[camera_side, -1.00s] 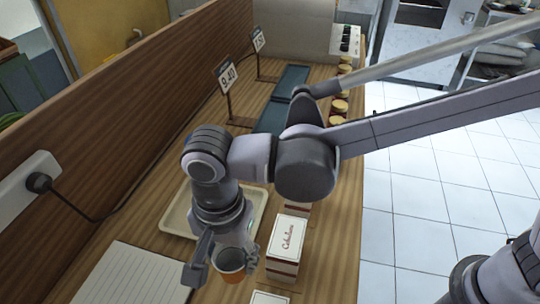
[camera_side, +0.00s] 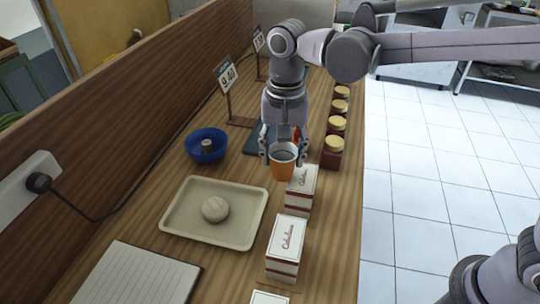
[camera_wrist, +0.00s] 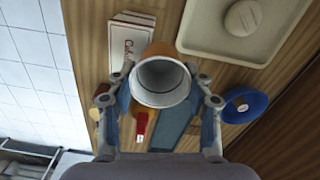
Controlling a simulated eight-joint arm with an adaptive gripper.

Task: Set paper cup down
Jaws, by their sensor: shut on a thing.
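An orange paper cup (camera_side: 283,165) with a white inside is held upright between the fingers of my gripper (camera_side: 283,152). In the wrist view the cup (camera_wrist: 161,82) shows its open mouth, and my gripper (camera_wrist: 163,85) has a finger on each side of it. The cup looks empty. It appears to be above the wooden counter (camera_side: 135,219), near a white box with red lettering (camera_side: 303,180). I cannot tell how high its base is.
A beige tray (camera_side: 180,228) holds a round pale bun (camera_side: 215,208). A blue bowl (camera_side: 206,145) stands behind it. Another lettered box (camera_side: 287,243) is nearer. Several gold-lidded jars (camera_side: 334,145) line the right edge. A price sign (camera_side: 227,78) stands at the back.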

